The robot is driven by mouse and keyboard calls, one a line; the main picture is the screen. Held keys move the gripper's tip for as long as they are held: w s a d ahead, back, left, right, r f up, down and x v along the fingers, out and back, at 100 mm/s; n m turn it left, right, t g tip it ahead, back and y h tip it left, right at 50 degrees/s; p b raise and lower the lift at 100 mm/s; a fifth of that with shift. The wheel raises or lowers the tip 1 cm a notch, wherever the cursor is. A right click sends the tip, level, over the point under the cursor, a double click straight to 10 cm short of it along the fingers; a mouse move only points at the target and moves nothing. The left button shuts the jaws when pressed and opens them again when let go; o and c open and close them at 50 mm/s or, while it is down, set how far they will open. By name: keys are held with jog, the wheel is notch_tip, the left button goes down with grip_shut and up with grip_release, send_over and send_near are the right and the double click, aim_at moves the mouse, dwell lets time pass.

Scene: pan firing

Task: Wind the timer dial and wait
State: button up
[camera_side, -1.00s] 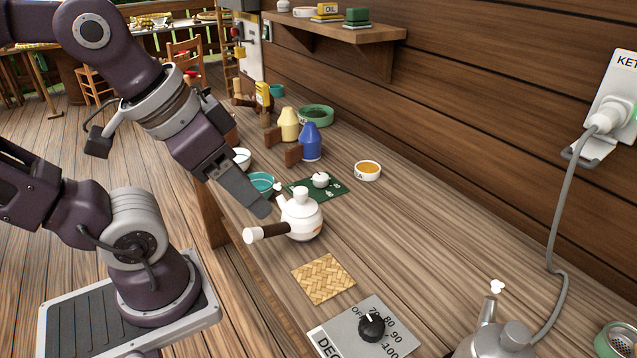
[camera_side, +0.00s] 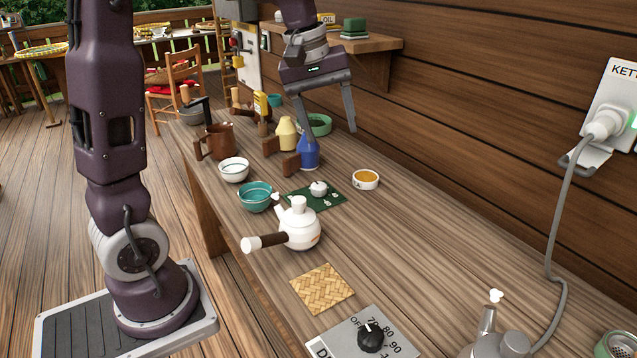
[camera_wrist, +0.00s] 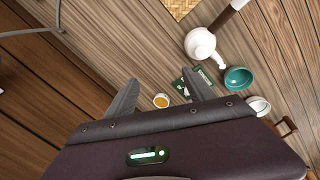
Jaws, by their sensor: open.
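A black dial knob (camera_side: 371,338) sits on a grey plate (camera_side: 340,340) at the front of the bench. Its visible marks are OFF, 75, 80 and 90; no dial clearly labelled as a timer shows. A pale wall panel (camera_side: 248,52) at the back has small dark and coloured parts, too small to identify. My gripper (camera_side: 331,136) is open and empty, pointing down near the wooden wall, around the blue bottle's area in the side view. It is far from the black knob. Its spread fingers (camera_wrist: 160,78) show in the wrist view, with nothing between them.
A white side-handled teapot (camera_side: 299,230), a teal bowl (camera_side: 255,197), a white bowl (camera_side: 233,170) and an amber-filled dish (camera_side: 366,179) stand on the bench. A blue bottle (camera_side: 308,153) and yellow bottle (camera_side: 287,134) stand behind. A shelf (camera_side: 365,45) juts out above. A woven mat (camera_side: 322,288) lies in front.

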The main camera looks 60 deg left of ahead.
jog(key=w+a+f+n+g, duration=0.1)
jog(key=w+a+f+n, duration=0.2)
jog(key=w+a+f, duration=0.3)
jog(key=n+g, duration=0.2)
jog(key=n, duration=0.4)
send_over(318, 185)
jog(key=shift+y, duration=0.4)
notch_tip(318, 185, down, 13)
jog(key=shift+d+f, duration=0.1)
jog(key=shift+f, duration=0.05)
notch_tip(318, 185, down, 8)
jog(key=shift+w+r, duration=0.1)
jog(key=shift+r, duration=0.1)
jog(key=shift+c, duration=0.2)
grip_shut()
